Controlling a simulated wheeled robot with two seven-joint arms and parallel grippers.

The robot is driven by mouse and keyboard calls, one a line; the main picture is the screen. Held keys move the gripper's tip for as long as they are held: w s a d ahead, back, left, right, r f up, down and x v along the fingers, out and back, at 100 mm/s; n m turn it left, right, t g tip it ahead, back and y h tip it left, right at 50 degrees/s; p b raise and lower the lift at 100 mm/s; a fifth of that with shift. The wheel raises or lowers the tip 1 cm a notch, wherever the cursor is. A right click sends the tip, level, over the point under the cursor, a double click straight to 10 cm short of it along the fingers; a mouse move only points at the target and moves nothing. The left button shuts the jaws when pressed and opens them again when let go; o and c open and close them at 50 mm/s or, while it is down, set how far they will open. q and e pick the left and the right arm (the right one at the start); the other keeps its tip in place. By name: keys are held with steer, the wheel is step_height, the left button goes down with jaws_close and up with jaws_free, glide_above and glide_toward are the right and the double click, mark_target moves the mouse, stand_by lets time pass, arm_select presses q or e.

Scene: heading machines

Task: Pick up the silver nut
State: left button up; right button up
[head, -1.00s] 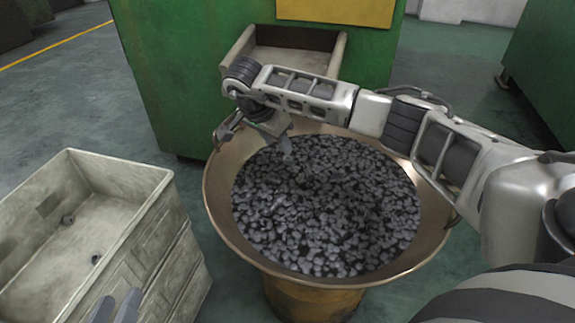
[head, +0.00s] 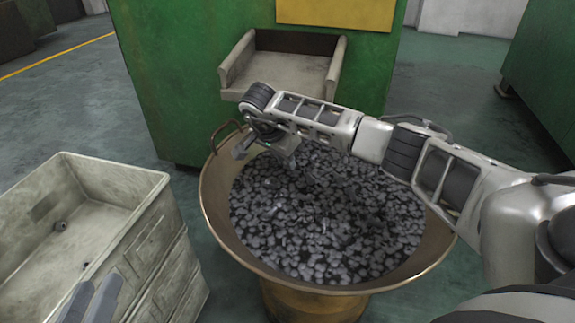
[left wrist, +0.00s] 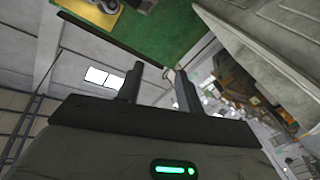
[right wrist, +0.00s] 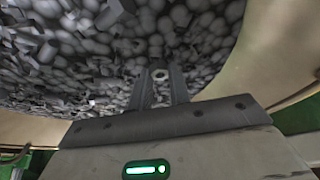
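A silver ring-shaped nut (right wrist: 160,74) shows in the right wrist view, between the fingertips of my right gripper (right wrist: 161,72). Whether it touches the fingers is unclear. Both fingers stand apart, pointing into a heap of grey metal pieces (right wrist: 200,35). In the head view my right gripper (head: 288,158) is low over the back left of the heap (head: 320,225), and its fingertips are hard to see. My left gripper (head: 93,290) is at the lower left, by the pale bin; the left wrist view shows its fingers (left wrist: 158,70) apart and empty.
The heap fills a wide round copper-coloured bowl (head: 222,245). A pale bin (head: 140,185) with a few small pieces stands to the left. A green machine (head: 165,80) with a grey chute (head: 290,70) stands behind the bowl.

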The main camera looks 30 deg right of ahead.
jaws_close()
